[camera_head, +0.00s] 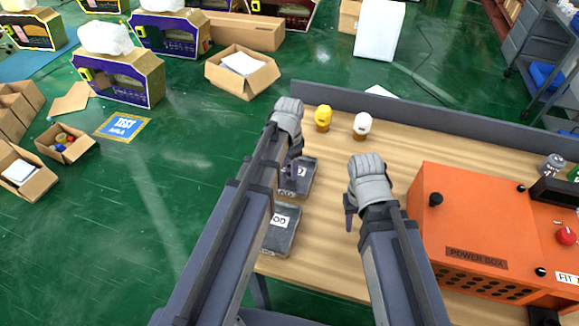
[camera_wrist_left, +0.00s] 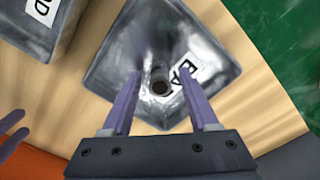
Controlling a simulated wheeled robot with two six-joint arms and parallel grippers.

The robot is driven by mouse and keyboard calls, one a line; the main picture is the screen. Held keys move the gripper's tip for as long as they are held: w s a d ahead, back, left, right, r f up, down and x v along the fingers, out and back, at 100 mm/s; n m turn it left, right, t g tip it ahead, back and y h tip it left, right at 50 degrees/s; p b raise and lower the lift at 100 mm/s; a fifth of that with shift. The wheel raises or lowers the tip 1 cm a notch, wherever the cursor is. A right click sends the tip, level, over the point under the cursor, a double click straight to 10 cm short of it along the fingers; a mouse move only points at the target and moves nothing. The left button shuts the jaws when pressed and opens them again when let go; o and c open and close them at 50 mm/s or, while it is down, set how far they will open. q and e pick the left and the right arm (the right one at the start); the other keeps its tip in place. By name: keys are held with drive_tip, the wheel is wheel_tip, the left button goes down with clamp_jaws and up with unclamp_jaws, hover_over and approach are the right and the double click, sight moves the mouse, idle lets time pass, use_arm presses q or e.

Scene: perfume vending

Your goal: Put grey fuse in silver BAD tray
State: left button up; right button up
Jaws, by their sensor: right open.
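The silver BAD tray (camera_wrist_left: 110,62) fills the middle of the left wrist view, its label partly covered; it also shows in the head view (camera_head: 304,176). My left gripper (camera_wrist_left: 160,92) is above this tray with its fingers apart. Between the fingers is a grey piece with a round brown end (camera_wrist_left: 160,87), apparently the grey fuse; it blends with the tray, and I cannot tell whether it rests there. In the head view my left gripper (camera_head: 291,172) hides part of the tray. My right gripper (camera_head: 349,218) is open and apparently empty over the table.
A second silver tray (camera_head: 282,238), its label ending in OD, lies nearer. A yellow-topped fuse (camera_head: 323,117) and a white-topped fuse (camera_head: 362,123) stand at the back. An orange power box (camera_head: 470,215) occupies the right. A raised grey edge (camera_head: 430,108) runs along the back.

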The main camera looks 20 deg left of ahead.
sight(289, 166)
use_arm(q)
drive_tip(key=shift+r, duration=0.1)
wheel_tip(289, 166, up, 12)
drive_tip(key=p, duration=1.2)
drive_tip(key=s+d+n+y, duration=0.1)
drive_tip(key=s+d+n, duration=0.4)
drive_tip(key=s+d, duration=0.5)
drive_tip(key=s, duration=0.4)
drive_tip(key=shift+s+d+r+n, duration=0.15)
drive_tip(key=shift+d+n, duration=0.1)
drive_tip(key=shift+n, duration=0.05)
use_arm(e)
wheel_tip(289, 166, up, 12)
drive_tip(key=shift+r, duration=0.15)
